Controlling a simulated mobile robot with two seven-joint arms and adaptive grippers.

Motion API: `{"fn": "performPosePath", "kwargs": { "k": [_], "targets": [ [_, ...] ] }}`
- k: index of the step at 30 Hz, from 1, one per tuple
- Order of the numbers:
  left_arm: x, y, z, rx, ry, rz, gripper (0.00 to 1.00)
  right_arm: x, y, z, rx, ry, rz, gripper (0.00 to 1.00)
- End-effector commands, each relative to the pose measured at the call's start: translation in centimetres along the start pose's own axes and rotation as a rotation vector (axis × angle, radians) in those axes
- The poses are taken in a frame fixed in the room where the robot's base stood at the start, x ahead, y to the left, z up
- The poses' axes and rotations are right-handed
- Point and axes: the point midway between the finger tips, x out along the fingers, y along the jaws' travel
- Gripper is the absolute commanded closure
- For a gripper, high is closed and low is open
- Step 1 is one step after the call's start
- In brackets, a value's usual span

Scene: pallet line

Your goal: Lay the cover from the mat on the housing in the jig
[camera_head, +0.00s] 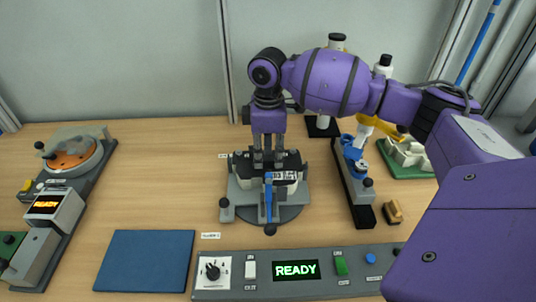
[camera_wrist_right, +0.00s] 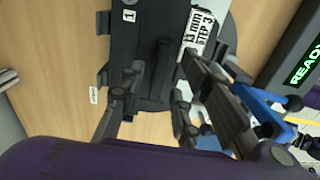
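The jig (camera_head: 240,200) stands mid-table with the pale housing (camera_head: 246,184) in it. The dark cover (camera_head: 293,160) lies on top of the housing; my gripper partly hides it. In the right wrist view the cover (camera_wrist_right: 140,45) shows a raised rib, a "1" mark and a white label. My right gripper (camera_head: 268,160) points down over the cover. In the right wrist view its fingers (camera_wrist_right: 160,72) stand apart on either side of the rib, with gaps visible. The blue mat (camera_head: 145,262) at front left is bare. My left gripper is out of view.
A control panel (camera_head: 225,291) with a green READY display lies along the front. A blue-handled clamp lever (camera_head: 268,202) is at the jig's front. A machine with an orange disc (camera_head: 72,155) stands left. A tool rail (camera_head: 352,185) and green tray (camera_head: 405,172) stand right.

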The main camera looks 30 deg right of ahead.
Motion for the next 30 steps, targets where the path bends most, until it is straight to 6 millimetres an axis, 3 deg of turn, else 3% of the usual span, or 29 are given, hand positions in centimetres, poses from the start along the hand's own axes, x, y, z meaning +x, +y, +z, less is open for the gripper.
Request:
{"fn": "performPosePath", "kwargs": {
  "k": [9,15,21,30],
  "targets": [
    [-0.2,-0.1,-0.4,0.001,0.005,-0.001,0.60,-6.9,0.1,-0.1,0.000,0.004,0.006,0.69],
    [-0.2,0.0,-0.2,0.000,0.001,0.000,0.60,-10.1,0.1,-0.1,0.000,0.003,0.002,0.69],
    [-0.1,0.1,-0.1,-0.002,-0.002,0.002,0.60,-11.4,0.0,0.0,0.000,0.002,0.000,0.69],
    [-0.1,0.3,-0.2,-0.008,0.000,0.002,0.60,-11.4,0.0,0.0,0.000,0.002,0.000,0.69]
  ]
}}
